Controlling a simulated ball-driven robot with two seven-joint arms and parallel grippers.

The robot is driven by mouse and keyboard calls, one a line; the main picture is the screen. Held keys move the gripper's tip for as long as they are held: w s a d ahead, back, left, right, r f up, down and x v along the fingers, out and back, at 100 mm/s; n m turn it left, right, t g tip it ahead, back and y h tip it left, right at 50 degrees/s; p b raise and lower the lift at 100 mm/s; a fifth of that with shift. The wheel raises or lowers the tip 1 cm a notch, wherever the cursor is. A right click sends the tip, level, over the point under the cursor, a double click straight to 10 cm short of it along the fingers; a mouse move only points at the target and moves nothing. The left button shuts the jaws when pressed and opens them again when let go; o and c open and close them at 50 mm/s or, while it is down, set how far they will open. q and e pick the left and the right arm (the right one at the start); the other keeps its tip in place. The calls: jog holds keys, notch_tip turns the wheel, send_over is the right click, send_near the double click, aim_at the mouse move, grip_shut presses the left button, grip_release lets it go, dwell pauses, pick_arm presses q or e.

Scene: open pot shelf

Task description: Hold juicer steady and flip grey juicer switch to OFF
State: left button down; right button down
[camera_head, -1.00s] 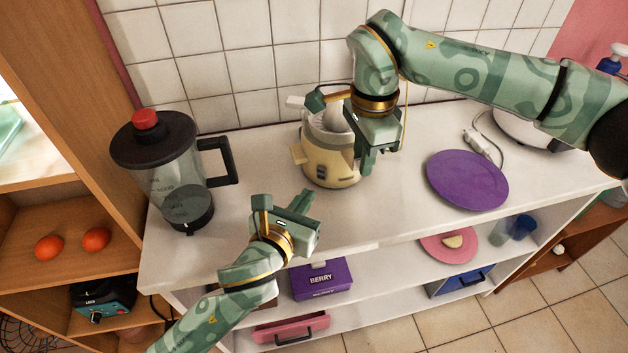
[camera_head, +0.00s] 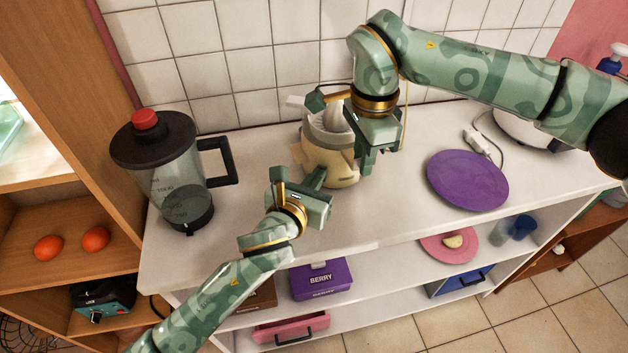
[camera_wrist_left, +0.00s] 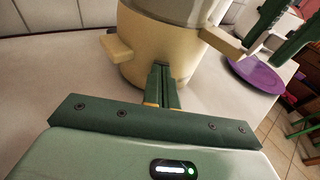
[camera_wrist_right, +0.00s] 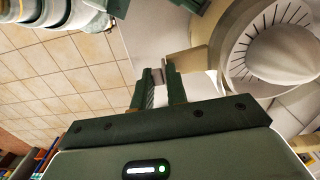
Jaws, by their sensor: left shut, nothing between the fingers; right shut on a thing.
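The cream juicer (camera_head: 327,152) stands upright on the white counter, with its pale strainer and reamer on top. It also shows in the left wrist view (camera_wrist_left: 145,55) and from above in the right wrist view (camera_wrist_right: 280,50). My right gripper (camera_head: 362,160) is shut on the juicer's right side handle (camera_wrist_right: 188,61). My left gripper (camera_head: 320,175) is shut and empty, with its fingertips at the lower front of the juicer body; they look close to or touching it in the left wrist view (camera_wrist_left: 161,68). The grey switch is hidden behind the left fingers.
A blender jug (camera_head: 175,175) with a black lid stands on the counter to the left. A purple plate (camera_head: 467,180) lies to the right. The white counter (camera_head: 260,150) is bare between jug and juicer. A tiled wall (camera_head: 260,60) closes the back.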

pick_arm(q)
jog(key=r+v, duration=0.2)
jog(key=v, duration=1.1)
jog(key=shift+r, duration=0.15)
jog(key=shift+s, duration=0.1)
pick_arm(e)
jog(key=c, duration=1.3)
grip_release()
